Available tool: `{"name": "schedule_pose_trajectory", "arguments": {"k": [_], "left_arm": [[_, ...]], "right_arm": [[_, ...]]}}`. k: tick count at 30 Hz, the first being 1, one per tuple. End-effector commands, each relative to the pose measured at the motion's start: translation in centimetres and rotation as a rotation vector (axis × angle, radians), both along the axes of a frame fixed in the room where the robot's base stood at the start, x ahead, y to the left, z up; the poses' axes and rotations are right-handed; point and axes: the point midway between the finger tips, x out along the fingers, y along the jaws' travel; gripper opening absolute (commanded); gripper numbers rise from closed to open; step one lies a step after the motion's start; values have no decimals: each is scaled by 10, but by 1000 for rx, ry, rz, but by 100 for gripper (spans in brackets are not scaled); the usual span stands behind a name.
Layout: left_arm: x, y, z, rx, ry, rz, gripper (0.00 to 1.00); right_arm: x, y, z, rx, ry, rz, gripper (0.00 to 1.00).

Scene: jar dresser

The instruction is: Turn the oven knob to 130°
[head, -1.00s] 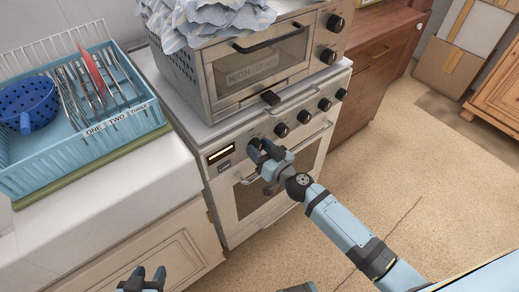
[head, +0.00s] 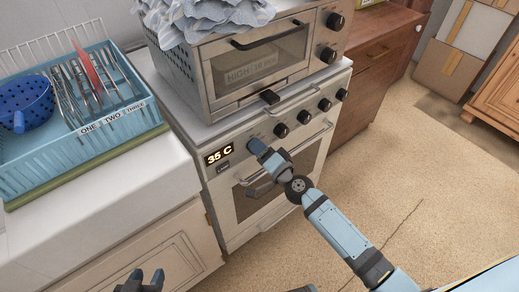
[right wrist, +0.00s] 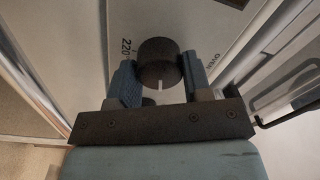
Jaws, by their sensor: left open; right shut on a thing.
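The oven (head: 225,190) stands in the middle of the head view, with a row of dark knobs on its front panel. Its display (head: 219,155) is lit and reads 35 C. My right gripper (head: 258,148) is at the leftmost knob, beside the display, and hides that knob in the head view. In the right wrist view the dark round knob (right wrist: 158,62) sits between the two fingers of the right gripper (right wrist: 160,80), which are shut on it. A white mark on the knob and a printed 220 show there. My left gripper (head: 140,283) is open and empty at the bottom left.
A toaster oven (head: 260,65) with a cloth (head: 205,15) on it stands on the oven top. A blue dish rack (head: 90,130) with a blue colander (head: 25,103) is on the left counter.

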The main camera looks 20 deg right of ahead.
Motion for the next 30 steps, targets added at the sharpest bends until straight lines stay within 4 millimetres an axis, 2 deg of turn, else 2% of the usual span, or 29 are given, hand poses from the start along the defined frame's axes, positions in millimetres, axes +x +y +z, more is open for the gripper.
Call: {"name": "schedule_pose_trajectory", "arguments": {"k": [12,30], "left_arm": [[0,0,-2,0,1,-1,44],[0,0,-2,0,1,-1,44]], "right_arm": [[0,0,-1,206,76,0,22],[0,0,-1,243,89,-1,22]]}}
